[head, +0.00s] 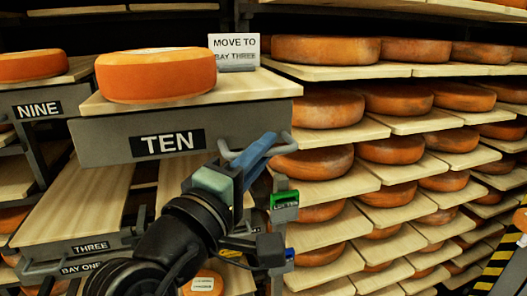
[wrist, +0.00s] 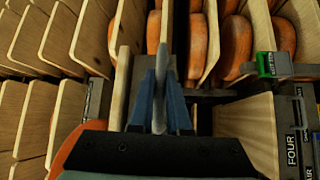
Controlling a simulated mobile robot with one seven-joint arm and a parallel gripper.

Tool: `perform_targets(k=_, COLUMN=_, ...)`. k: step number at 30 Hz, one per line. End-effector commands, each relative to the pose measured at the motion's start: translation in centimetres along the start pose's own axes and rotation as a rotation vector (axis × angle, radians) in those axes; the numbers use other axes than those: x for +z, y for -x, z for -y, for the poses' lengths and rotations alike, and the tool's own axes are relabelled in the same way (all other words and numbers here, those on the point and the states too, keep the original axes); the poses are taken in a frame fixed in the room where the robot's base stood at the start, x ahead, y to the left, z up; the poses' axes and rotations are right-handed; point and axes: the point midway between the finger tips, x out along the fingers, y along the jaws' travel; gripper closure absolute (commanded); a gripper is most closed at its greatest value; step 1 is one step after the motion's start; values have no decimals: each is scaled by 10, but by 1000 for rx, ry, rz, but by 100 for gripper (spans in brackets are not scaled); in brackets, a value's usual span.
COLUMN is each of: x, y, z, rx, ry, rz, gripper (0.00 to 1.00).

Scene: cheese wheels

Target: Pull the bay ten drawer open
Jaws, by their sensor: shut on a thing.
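The bay ten drawer has a grey front (head: 105,147) with a black TEN label (head: 167,142). Its wooden board (head: 245,88) carries an orange cheese wheel (head: 156,75) and a white card (head: 234,52) reading "MOVE TO BAY THREE". A grey bar handle (head: 226,150) sits on the right part of the front. My gripper (head: 262,147) is shut on this handle, with its blue fingers on either side of the bar. In the wrist view, the fingers (wrist: 160,98) pinch the grey handle (wrist: 161,70). Part of the handle is hidden behind the fingers.
Bay NINE (head: 40,110) is at the left with its own wheel. Below are the THREE board (head: 70,205), bare, and a BAY ONE label (head: 82,267). A green tag (head: 284,199) is right of my gripper. Shelves of cheese wheels (head: 395,150) fill the right.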

Motion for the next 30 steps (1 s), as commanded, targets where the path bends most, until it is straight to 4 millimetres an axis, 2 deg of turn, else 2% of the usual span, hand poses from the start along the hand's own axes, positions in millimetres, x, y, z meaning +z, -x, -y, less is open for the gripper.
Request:
perform_targets(k=7, x=0, y=0, z=-1, rx=2, ry=0, rz=-1, gripper=100)
perform_targets(k=8, x=0, y=0, z=-1, rx=2, ry=0, rz=-1, gripper=83)
perform_targets(k=12, x=0, y=0, z=-1, rx=2, ry=0, rz=-1, gripper=58)
perform_targets(k=13, x=0, y=0, z=-1, rx=2, ry=0, rz=-1, gripper=56)
perform_targets(k=23, x=-1, y=3, z=0, rx=2, ry=0, rz=-2, gripper=56)
perform_targets(k=26, x=-1, y=14, z=2, rx=3, ry=0, rz=-3, gripper=56)
perform_targets(k=30, x=-1, y=41, z=4, rx=3, ry=-2, rz=-6, gripper=56)
